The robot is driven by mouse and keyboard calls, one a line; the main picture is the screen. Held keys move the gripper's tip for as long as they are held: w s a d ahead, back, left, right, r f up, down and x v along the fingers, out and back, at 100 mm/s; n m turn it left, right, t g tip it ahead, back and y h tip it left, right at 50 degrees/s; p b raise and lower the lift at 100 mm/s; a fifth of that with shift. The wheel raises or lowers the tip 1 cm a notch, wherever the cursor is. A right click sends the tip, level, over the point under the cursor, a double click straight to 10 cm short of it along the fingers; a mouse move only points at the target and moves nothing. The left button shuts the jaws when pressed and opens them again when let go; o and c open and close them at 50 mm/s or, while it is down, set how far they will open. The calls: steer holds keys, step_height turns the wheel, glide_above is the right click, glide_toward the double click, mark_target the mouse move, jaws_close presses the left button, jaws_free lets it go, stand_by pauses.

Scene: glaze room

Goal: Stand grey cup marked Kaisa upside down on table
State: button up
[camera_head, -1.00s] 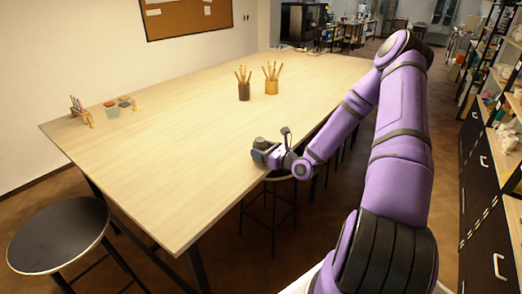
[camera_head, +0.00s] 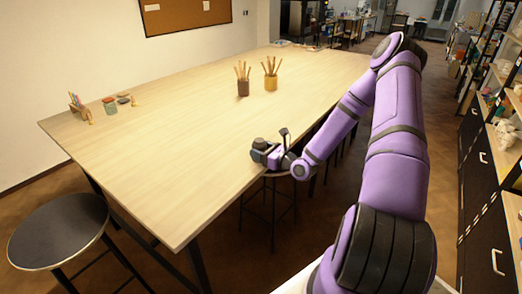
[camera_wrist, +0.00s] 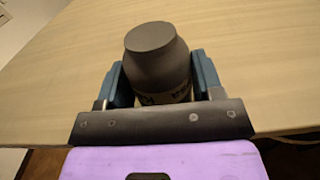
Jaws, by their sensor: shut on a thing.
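The grey cup (camera_wrist: 158,52) is between the fingers of my gripper (camera_wrist: 160,78) in the wrist view. Its flat, closed end faces up, and a pale band with dark marks shows low on its side, too hidden to read. My gripper is shut on it, with one blue finger on each side. In the head view the cup (camera_head: 259,143) and my gripper (camera_head: 270,156) are at the near right edge of the wooden table (camera_head: 170,150). The cup's lower end is hidden, so I cannot tell whether it touches the tabletop.
Two pots of wooden tools, one brown (camera_head: 243,88) and one yellow (camera_head: 270,82), stand farther back on the table. A stool (camera_head: 58,232) stands front left. Much of the tabletop is clear.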

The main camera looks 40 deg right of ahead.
steer(key=shift+f, duration=0.1)
steer(key=o, duration=0.9)
steer(key=shift+o, duration=0.2)
steer(key=v, duration=1)
steer(key=shift+s+d, duration=0.2)
steer(key=shift+s, duration=0.15)
